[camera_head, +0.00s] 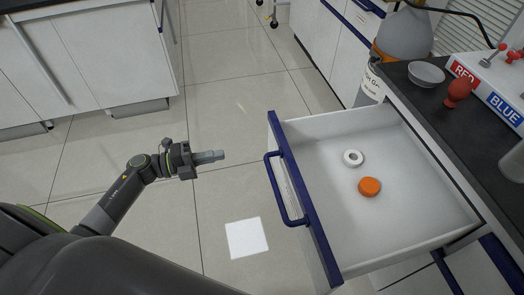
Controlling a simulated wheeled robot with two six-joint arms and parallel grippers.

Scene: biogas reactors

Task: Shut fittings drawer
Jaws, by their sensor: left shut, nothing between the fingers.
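The fittings drawer (415,198) stands open at the right, pulled out from under the dark bench. It has a white inside and a blue front with a blue handle (278,190) facing left. A white ring (353,158) and an orange cap (369,187) lie inside on its floor. My left gripper (222,155) is shut and empty, pointing right toward the drawer front. A gap of floor shows between its fingertips and the handle. My right gripper is not in view.
White cabinets (90,60) stand at the upper left. A white square (246,238) lies on the open tiled floor.

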